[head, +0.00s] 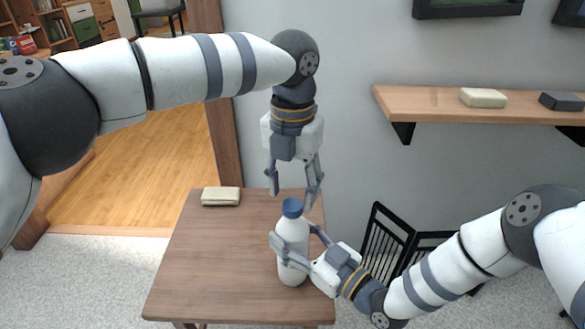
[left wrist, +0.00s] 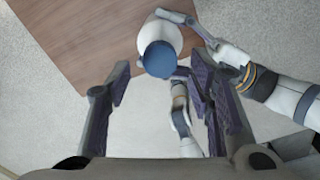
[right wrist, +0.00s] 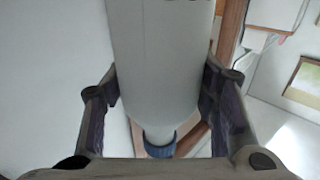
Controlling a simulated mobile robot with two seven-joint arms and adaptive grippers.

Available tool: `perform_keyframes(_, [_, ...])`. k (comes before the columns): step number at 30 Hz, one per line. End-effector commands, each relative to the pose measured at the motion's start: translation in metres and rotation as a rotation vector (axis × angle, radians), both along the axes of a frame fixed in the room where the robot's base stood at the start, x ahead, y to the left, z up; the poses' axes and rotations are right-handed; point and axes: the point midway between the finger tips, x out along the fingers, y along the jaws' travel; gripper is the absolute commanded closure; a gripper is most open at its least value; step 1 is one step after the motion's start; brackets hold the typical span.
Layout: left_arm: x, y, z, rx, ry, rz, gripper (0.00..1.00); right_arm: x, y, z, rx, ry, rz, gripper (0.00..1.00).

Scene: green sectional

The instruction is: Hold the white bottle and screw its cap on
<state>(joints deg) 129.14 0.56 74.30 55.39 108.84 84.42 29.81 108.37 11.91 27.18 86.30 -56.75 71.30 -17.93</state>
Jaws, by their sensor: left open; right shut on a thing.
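The white bottle (head: 292,238) stands upright at the right side of the wooden table, with the blue cap (head: 292,207) on its neck. My right gripper (head: 276,246) is shut on the bottle's body from the right. The bottle fills the space between its fingers in the right wrist view (right wrist: 160,65). My left gripper (head: 293,190) is open and points down above the cap, apart from it. In the left wrist view the cap (left wrist: 158,59) sits beyond and between the open fingers. How tightly the cap sits cannot be told.
The wooden table (head: 210,270) is mostly bare, with a small beige block (head: 221,196) at its back left. A wall shelf (head: 430,104) on the right holds a light block (head: 483,97) and a dark block (head: 561,101). A black rack (head: 385,245) stands right of the table.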

Motion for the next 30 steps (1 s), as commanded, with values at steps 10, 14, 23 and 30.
perform_keyframes(10, [0.0, 0.0, -0.033, 0.0, -0.001, 0.0, 0.52, 0.0, 0.0, 0.0, 0.0, 0.0, 0.0, 1.0])
perform_keyframes(14, [0.0, 0.0, -0.033, 0.0, -0.001, 0.0, 0.52, 0.0, 0.0, 0.0, 0.0, 0.0, 0.0, 1.0])
perform_keyframes(23, [0.0, 0.0, -0.033, 0.0, -0.001, 0.0, 0.95, 0.0, 0.0, 0.0, 0.0, 0.0, 0.0, 1.0])
perform_keyframes(30, [0.0, 0.0, -0.033, -0.001, 0.0, -0.072, 1.0, 0.0, 0.0, 0.0, -0.001, -0.001, 0.0, 1.0])
